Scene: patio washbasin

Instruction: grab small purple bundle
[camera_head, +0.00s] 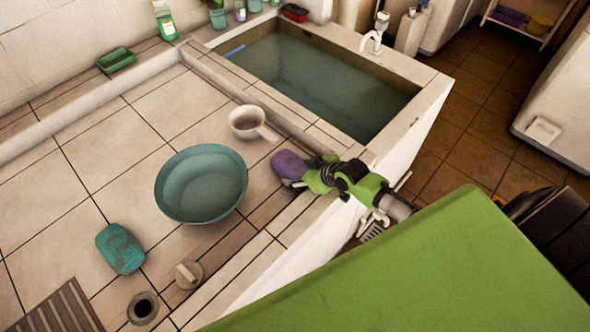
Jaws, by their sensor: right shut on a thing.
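The small purple bundle (288,164) is at the tip of my right gripper (303,174), over the tiled counter between the teal bowl and the counter's front edge. My right gripper is shut on the bundle, and its fingers partly hide the bundle's right side. I cannot tell whether the bundle touches the tiles. My left gripper is not in view.
A water-filled basin (320,85) lies at the back right. A teal soap-like block (120,249) and round plug (188,274) lie front left.

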